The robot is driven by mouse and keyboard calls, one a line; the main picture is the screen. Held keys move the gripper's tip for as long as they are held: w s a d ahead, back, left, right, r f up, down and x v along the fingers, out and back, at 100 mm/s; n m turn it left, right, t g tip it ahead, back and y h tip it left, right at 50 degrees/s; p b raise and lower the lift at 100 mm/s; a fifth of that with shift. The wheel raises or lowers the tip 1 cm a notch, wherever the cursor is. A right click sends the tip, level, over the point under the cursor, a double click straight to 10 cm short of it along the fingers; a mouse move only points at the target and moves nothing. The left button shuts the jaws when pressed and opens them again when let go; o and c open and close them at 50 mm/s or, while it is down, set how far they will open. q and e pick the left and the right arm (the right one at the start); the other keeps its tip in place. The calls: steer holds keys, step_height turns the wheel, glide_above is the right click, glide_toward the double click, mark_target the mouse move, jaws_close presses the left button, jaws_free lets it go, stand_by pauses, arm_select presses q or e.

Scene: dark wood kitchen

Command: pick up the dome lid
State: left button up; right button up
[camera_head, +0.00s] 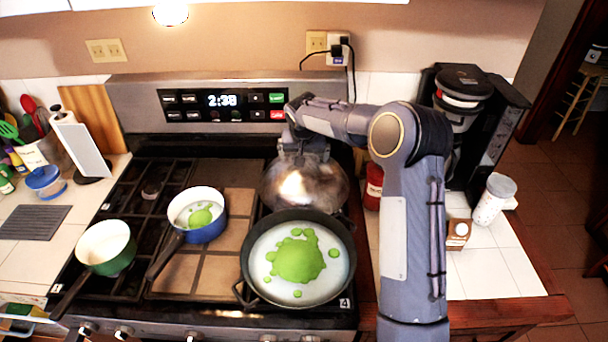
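The dome lid (318,190) is a shiny silver metal dome at the back right of the stove, behind the large dark frying pan (248,278). The pan's rim hides the lid's front edge. My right gripper (303,158) points down at the top of the lid. Its fingertips and any knob between them are too dark and small to make out, so I cannot tell whether it grips the lid. I cannot tell whether the lid rests on the stove or is raised. My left gripper is not in view.
The frying pan holds white liquid with a green blob. A blue pot (212,232) and a green pot (122,266) stand to its left. The stove's control panel (222,101) rises behind the lid. A red jar (373,188) and a coffee maker (462,110) stand at right.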

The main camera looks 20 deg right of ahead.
steer(key=c, duration=1.7)
steer(key=shift+r, duration=0.1)
